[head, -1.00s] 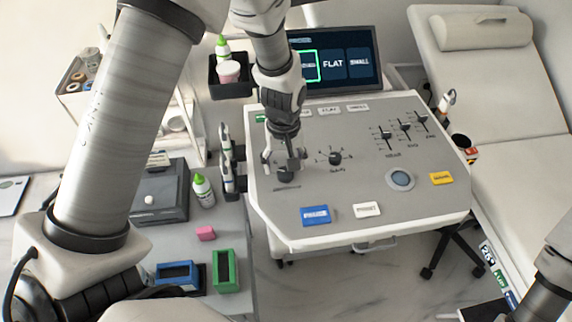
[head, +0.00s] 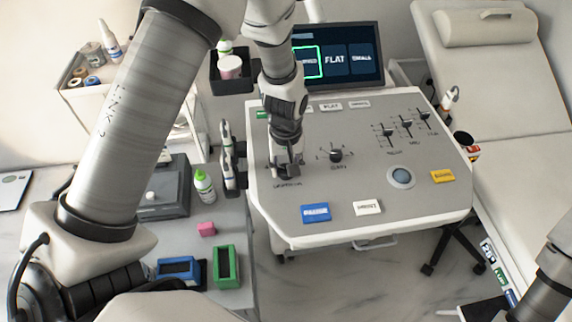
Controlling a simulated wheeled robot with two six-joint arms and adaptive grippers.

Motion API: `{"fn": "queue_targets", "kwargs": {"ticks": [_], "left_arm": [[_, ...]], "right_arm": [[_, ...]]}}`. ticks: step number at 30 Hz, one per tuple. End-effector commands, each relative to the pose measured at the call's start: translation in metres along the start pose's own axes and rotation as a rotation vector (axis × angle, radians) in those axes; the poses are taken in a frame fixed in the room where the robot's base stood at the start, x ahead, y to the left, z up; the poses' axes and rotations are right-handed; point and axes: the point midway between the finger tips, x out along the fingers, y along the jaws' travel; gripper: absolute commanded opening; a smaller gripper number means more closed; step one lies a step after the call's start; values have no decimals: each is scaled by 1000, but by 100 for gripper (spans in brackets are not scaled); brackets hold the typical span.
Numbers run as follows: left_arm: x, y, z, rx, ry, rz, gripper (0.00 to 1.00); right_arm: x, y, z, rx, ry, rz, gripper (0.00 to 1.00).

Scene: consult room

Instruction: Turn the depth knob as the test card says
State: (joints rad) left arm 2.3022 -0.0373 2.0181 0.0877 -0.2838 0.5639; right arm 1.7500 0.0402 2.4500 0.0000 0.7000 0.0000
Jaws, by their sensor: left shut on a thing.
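The grey control console (head: 330,205) stands in the middle of the head view. The depth knob is at its left side, above a small printed label (head: 287,184), and is mostly hidden by my left gripper. My left gripper (head: 287,170) points down over it, with its fingers shut on the depth knob. The knob's pointer cannot be made out. I cannot pick out a test card for certain; a strip of small printed cards (head: 497,270) lies at the lower right, too small to read fully. Only a link of my right arm shows at the lower right.
A second knob (head: 336,156) sits just right of my left gripper, with sliders (head: 407,126) farther right. Blue (head: 315,213), white (head: 367,207) and yellow (head: 442,176) buttons line the front. A screen (head: 338,57) stands behind. Bottle-like probes (head: 228,170) hang at the console's left edge.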

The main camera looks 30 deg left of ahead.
Motion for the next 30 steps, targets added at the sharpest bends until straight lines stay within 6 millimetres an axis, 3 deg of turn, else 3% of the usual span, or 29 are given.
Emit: {"fn": "queue_targets", "kwargs": {"ticks": [30], "left_arm": [[2, -1, 2, 631, -5, -1, 8]], "right_arm": [[-19, 0, 0, 0, 0, 0, 40]]}}
